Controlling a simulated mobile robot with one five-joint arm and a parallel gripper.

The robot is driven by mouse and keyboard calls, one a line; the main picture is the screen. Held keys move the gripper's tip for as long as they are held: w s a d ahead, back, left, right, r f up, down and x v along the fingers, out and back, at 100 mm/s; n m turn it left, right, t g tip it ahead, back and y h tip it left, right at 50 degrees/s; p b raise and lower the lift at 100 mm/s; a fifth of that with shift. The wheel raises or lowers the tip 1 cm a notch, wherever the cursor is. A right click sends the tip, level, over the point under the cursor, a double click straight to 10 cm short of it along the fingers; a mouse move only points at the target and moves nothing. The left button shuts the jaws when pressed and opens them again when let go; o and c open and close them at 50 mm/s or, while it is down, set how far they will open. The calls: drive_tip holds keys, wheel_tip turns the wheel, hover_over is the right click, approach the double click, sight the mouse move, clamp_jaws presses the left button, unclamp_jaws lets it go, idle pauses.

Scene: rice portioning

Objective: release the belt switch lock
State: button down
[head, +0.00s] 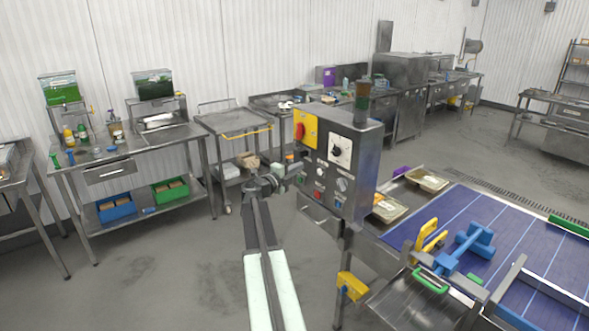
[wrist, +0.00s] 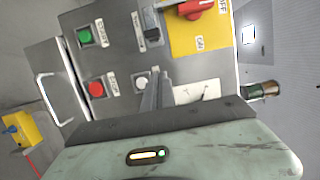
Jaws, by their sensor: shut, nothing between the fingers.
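The grey control box (head: 352,165) stands on a post beside the conveyor; it fills much of the wrist view (wrist: 115,60), turned sideways. A red rotary switch (head: 299,131) sits on a yellow plate marked OFF and ON; in the wrist view the red switch (wrist: 193,9) is cut by the top edge. A black switch (wrist: 152,33) is beside the plate. Green (wrist: 84,36), red (wrist: 96,89) and whitish (wrist: 141,81) buttons are nearby. My gripper (head: 297,168) is shut and empty in front of the panel. Its fingers (wrist: 160,80) hide part of the panel. I cannot tell whether they touch it, nor which part is the lock.
The blue conveyor belt (head: 510,224) lies to the right, with blue and yellow tools on it. Trays (head: 390,209) stand behind the box. A yellow block (head: 351,285) is on the post below. A steel cart (head: 233,121) stands behind; the floor at left is clear.

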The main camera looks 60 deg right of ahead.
sight(300, 145)
drive_tip(key=d, duration=0.7)
drive_tip(key=shift+s+d, duration=0.15)
drive_tip(key=shift+d, duration=0.2)
drive_tip(key=w, duration=0.3)
drive_tip(key=shift+w+d, duration=0.1)
drive_tip(key=shift+d, duration=0.15)
drive_tip(key=shift+w, duration=0.15)
drive_tip(key=shift+w, duration=0.15)
drive_tip(key=w, duration=0.2)
drive_tip(key=w+d, duration=0.1)
drive_tip(key=shift+w+d+r, duration=0.1)
drive_tip(key=shift+w, duration=0.25)
drive_tip(key=shift+s, duration=0.1)
